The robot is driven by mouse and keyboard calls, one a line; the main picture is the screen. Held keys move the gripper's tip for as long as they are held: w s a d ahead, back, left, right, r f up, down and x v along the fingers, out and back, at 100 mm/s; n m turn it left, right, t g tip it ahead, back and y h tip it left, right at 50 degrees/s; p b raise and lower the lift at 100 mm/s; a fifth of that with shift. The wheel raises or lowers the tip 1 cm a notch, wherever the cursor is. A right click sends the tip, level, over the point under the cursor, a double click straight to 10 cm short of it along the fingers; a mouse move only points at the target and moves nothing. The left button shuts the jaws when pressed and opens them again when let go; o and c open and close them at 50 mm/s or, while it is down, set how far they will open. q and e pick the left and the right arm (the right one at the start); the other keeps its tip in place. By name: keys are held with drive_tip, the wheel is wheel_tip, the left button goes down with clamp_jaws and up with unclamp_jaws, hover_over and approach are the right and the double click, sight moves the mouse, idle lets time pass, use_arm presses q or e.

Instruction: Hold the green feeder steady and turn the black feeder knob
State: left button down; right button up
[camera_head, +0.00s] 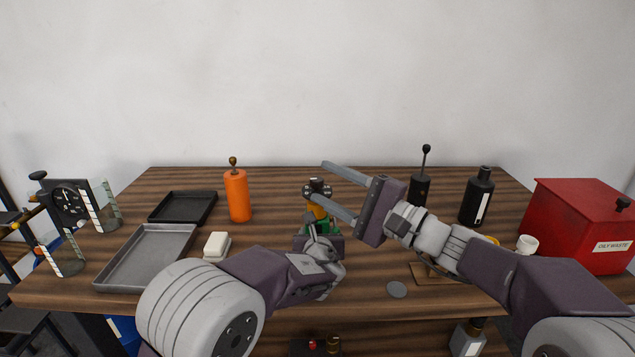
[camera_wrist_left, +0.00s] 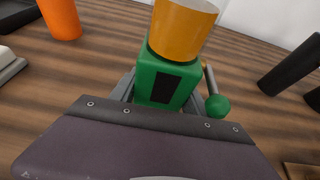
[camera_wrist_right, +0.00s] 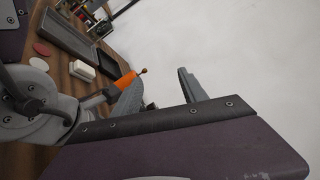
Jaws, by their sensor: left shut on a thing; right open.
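The green feeder (camera_wrist_left: 160,82) stands on the wooden table, with an amber cup (camera_wrist_left: 183,28) on its green body and a side lever ending in a green ball (camera_wrist_left: 217,106). My left gripper (camera_head: 318,236) is shut on the green body, one finger on each side. The black knob (camera_head: 317,187) tops the feeder in the head view; the left wrist view cuts it off. My right gripper (camera_head: 319,181) is open, its fingers pointing left at about knob height. The knob appears close to its fingertips; I cannot tell whether it lies between them. The right arm partly hides the feeder.
An orange bottle (camera_head: 237,196) stands left of the feeder, near a black tray (camera_head: 182,207), a grey tray (camera_head: 147,257) and a white block (camera_head: 217,246). At right are a black oiler (camera_head: 420,190), a black bottle (camera_head: 478,197) and a red waste bin (camera_head: 577,225).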

drive_tip(key=m, duration=0.3)
drive_tip(key=m+g, duration=0.3)
drive_tip(key=m, duration=0.7)
approach(317, 179)
drive_tip(key=x, duration=1)
drive_tip(key=shift+w+f, duration=0.1)
drive_tip(key=shift+f, duration=0.3)
